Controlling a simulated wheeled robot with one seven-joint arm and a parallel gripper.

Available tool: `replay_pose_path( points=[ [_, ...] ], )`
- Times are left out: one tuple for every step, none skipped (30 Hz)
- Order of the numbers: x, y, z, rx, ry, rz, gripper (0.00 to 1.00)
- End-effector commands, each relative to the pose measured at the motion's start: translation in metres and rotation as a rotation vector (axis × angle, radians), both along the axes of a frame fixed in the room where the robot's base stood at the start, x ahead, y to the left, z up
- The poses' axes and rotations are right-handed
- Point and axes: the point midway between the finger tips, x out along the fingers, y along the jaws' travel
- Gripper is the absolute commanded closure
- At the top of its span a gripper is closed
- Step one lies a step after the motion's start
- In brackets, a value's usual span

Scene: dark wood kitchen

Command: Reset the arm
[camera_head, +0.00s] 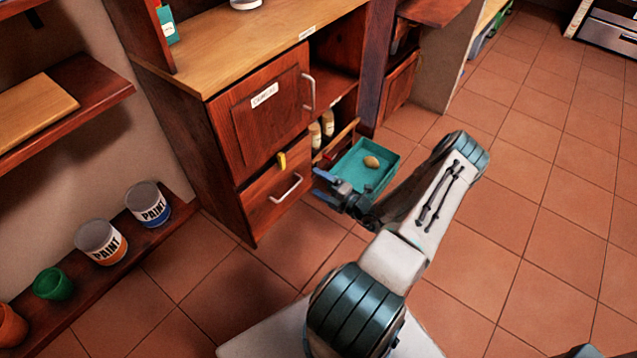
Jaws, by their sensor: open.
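My gripper (325,187) is at the end of my bent arm, near the middle of the head view. Its blue-tipped fingers are apart, with nothing seen between them. The gripper is in front of the wooden cabinet (235,115), just right of its lower drawer (275,195). A teal tray (385,186) lies just beyond the gripper, partly hidden by it. A small tan, rounded object (371,162) sits in the tray.
Bottles (328,122) stand in the cabinet's open compartment. A yellow object (282,161) is at the drawer's top edge. Paint cans (149,203) and pots (53,284) stand on a low shelf at left. The tiled floor (540,170) at right is clear.

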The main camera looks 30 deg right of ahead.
Motion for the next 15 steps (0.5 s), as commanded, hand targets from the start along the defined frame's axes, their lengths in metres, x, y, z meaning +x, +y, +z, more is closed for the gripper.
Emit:
replay_pose_path(
  points=[
    [0.000, 0.000, 0.000, 0.000, 0.000, 0.000, 0.13],
    [0.000, 0.000, 0.000, 0.000, 0.000, 0.000, 0.13],
    [0.000, 0.000, 0.000, 0.000, 0.000, 0.000, 0.13],
    [0.000, 0.000, 0.000, 0.000, 0.000, 0.000, 0.13],
    [0.000, 0.000, 0.000, 0.000, 0.000, 0.000, 0.13],
    [0.000, 0.000, 0.000, 0.000, 0.000, 0.000, 0.13],
    [0.000, 0.000, 0.000, -0.001, 0.000, 0.000, 0.13],
    [0.000, 0.000, 0.001, -0.003, 0.000, 0.002, 0.13],
    [0.001, 0.001, 0.004, -0.011, -0.002, 0.009, 0.13],
    [0.002, 0.002, 0.007, -0.022, -0.005, 0.019, 0.13],
    [0.003, 0.004, 0.012, -0.038, -0.008, 0.035, 0.13],
    [0.004, 0.008, 0.021, -0.069, -0.016, 0.064, 0.13],
    [0.005, 0.012, 0.029, -0.098, -0.022, 0.090, 0.13],
    [0.007, 0.017, 0.038, -0.131, -0.031, 0.123, 0.13],
    [0.008, 0.025, 0.052, -0.185, -0.046, 0.174, 0.13]
  ],
)
